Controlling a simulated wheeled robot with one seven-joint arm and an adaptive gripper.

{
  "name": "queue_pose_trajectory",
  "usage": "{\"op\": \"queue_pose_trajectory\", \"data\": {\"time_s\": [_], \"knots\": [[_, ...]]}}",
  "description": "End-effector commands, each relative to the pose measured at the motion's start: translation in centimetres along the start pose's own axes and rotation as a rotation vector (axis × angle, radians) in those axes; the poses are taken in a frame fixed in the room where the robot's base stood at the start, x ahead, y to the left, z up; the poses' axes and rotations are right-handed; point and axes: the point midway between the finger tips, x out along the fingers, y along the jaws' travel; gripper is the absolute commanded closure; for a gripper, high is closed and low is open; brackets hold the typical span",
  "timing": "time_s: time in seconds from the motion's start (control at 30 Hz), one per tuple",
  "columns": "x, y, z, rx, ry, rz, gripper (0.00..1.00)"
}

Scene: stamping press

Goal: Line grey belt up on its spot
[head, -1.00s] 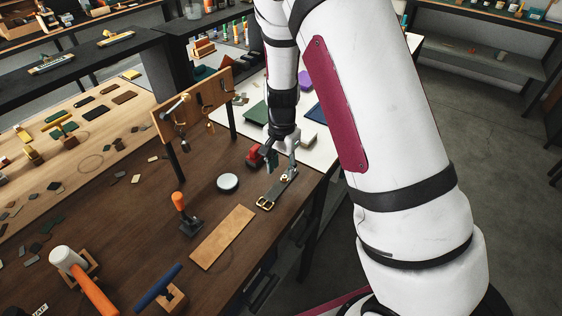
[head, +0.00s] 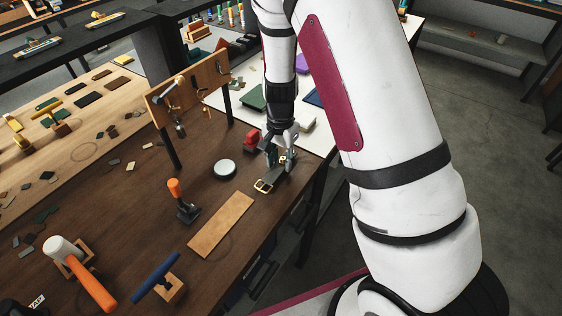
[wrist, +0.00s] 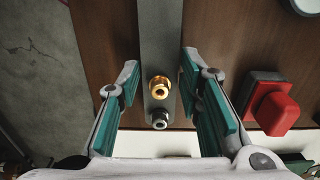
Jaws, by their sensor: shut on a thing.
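The grey belt (head: 272,176) lies near the right edge of the dark brown bench in the head view, its gold buckle end towards the front. In the wrist view the grey strap (wrist: 160,35) runs from the top down between my fingers, with a gold fitting (wrist: 160,87) and a silver fitting (wrist: 160,121) on it. The fingers partly hide the belt in the head view. I cannot make out a marked spot for it.
A red block (head: 251,140) stands close left of my gripper and also shows in the wrist view (wrist: 274,110). A round white-topped disc (head: 225,168), a tan board (head: 220,225) and an orange-handled tool (head: 182,200) are further left. The bench's right edge is close.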

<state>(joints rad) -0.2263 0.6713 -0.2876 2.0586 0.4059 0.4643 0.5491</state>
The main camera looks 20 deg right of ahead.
Motion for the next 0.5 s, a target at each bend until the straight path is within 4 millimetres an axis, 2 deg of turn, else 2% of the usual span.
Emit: {"op": "queue_pose_trajectory", "data": {"time_s": [0.5], "knots": [[-3.0, 0.0, 0.0, 0.001, 0.001, -0.001, 0.87]]}}
